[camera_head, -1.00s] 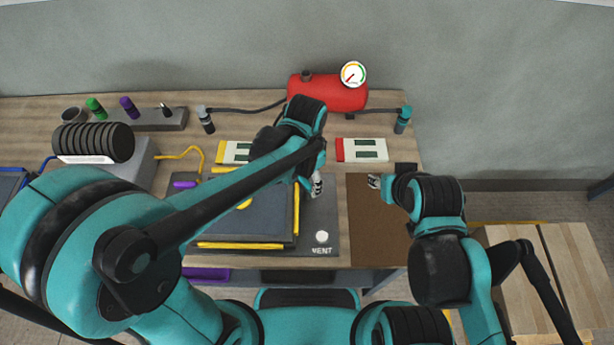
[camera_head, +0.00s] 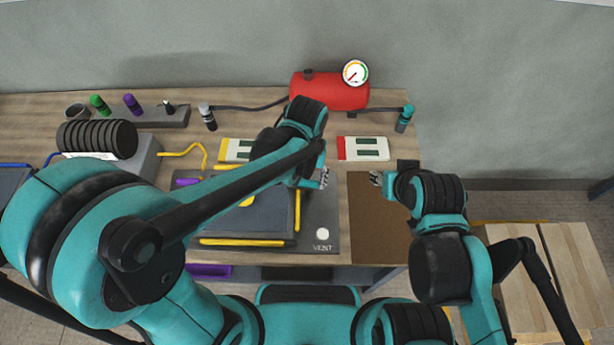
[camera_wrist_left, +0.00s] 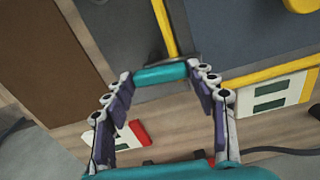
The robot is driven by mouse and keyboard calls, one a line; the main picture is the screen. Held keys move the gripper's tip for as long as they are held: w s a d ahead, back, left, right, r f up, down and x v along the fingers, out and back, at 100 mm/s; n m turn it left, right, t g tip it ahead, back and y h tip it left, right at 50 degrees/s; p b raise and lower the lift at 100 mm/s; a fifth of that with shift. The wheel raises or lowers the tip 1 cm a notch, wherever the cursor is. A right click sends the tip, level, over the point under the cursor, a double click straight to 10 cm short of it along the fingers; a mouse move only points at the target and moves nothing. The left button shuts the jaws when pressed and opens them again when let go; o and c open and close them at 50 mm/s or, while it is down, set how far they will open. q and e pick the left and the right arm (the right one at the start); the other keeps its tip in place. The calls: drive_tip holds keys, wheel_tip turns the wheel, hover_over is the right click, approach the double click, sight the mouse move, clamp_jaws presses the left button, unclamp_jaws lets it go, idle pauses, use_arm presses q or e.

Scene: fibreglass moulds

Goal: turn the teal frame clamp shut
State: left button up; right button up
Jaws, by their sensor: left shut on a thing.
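The teal frame clamp (camera_wrist_left: 160,74) shows in the left wrist view as a short teal bar on a dark mount, at the corner of the yellow-edged frame (camera_wrist_left: 164,28). My left gripper (camera_wrist_left: 164,82) has one finger at each end of the bar and is shut on it. In the head view my left gripper (camera_head: 324,178) is at the right edge of the dark frame; my arm hides much of the frame and the clamp there. My right gripper (camera_head: 376,178) is over the brown mat, apart from the frame; its fingers are too small to judge.
A red tank (camera_head: 330,90) with a gauge stands at the back. Two label cards, red-edged (camera_head: 363,148) and yellow-edged (camera_head: 236,149), lie behind the frame. A white vent button (camera_head: 322,234) is in front of the left gripper. The brown mat (camera_head: 378,235) is clear in front.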

use_arm(q)
drive_tip(key=shift+n, duration=0.3)
idle(0.4)
drive_tip(key=o, duration=1.2)
drive_tip(key=shift+c, duration=0.2)
wheel_tip(320, 180, up, 12)
